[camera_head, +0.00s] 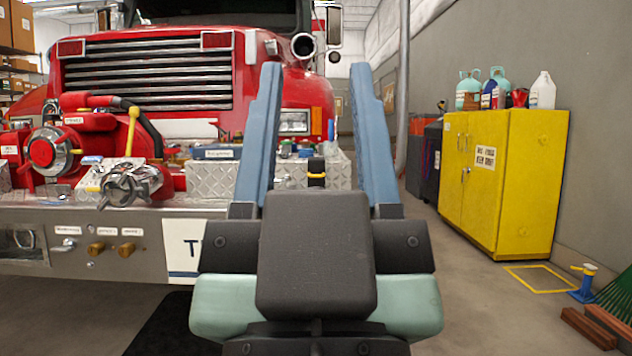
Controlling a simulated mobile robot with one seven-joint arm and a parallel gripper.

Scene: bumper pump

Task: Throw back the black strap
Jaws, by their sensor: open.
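A short black strap (316,166) with a yellow band across it stands upright against the front of the diamond-plate box (291,176) on the red truck's bumper. It shows between the two blue fingers of my gripper (315,72). My gripper is open and empty, its fingers pointing ahead towards the truck. The strap looks farther off than the fingers, with no contact visible. Its lower end is hidden or hard to make out behind my gripper's dark body.
The red truck (290,95) fills the left and middle. Its bumper carries a red pump (85,145) with a black hose and yellow handle, plus a round metal fitting (127,184).

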